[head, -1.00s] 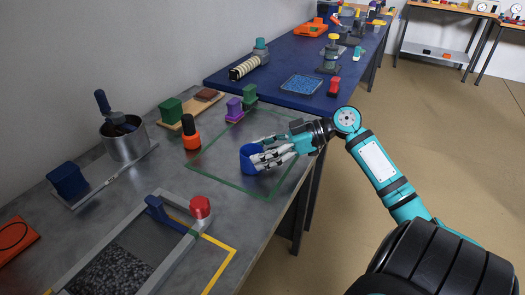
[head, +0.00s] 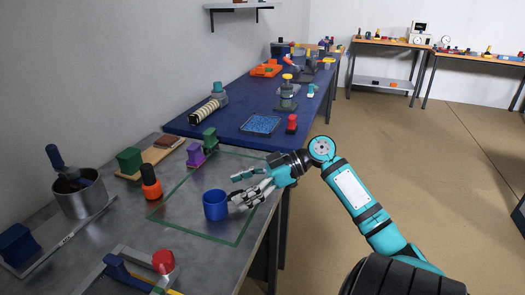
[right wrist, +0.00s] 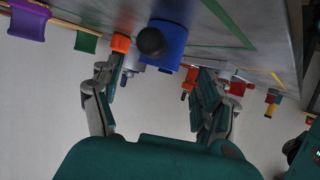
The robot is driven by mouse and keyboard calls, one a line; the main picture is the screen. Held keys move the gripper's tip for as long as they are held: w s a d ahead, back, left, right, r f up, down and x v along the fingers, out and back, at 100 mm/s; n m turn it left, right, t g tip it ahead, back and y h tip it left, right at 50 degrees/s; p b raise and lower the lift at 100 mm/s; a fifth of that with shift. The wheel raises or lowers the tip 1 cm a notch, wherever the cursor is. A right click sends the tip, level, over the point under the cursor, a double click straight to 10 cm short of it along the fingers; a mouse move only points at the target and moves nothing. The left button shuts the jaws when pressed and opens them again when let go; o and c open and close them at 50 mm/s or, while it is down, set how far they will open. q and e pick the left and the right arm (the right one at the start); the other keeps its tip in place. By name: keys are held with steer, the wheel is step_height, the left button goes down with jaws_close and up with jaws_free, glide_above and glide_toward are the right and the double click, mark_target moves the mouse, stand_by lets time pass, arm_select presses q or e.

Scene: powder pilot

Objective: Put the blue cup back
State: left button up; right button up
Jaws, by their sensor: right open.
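The blue cup (head: 214,206) stands upright on the grey table, inside the green outlined square (head: 191,235). My right gripper (head: 240,190) is open and empty, just right of the cup, its fingers spread towards it. A small gap seems to lie between the fingers and the cup. In the right wrist view the scene is upside down. The blue cup (right wrist: 168,48) is there beyond the open fingers of my right gripper (right wrist: 155,78), partly covered by a dark round thing (right wrist: 151,41). My left gripper is not in view.
An orange bottle with a black top (head: 151,186) stands left of the square. Purple (head: 195,155) and green (head: 210,138) blocks stand at its back edge. Open floor lies to the right.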

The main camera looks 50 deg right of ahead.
steer(key=v, duration=0.6)
steer(key=shift+s+d+r, duration=0.1)
steer(key=shift+s+d, duration=0.1)
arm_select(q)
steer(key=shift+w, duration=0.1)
arm_select(e)
steer(key=shift+s+d+r, duration=0.25)
steer(key=shift+s+d, duration=0.1)
steer(key=o, duration=0.4)
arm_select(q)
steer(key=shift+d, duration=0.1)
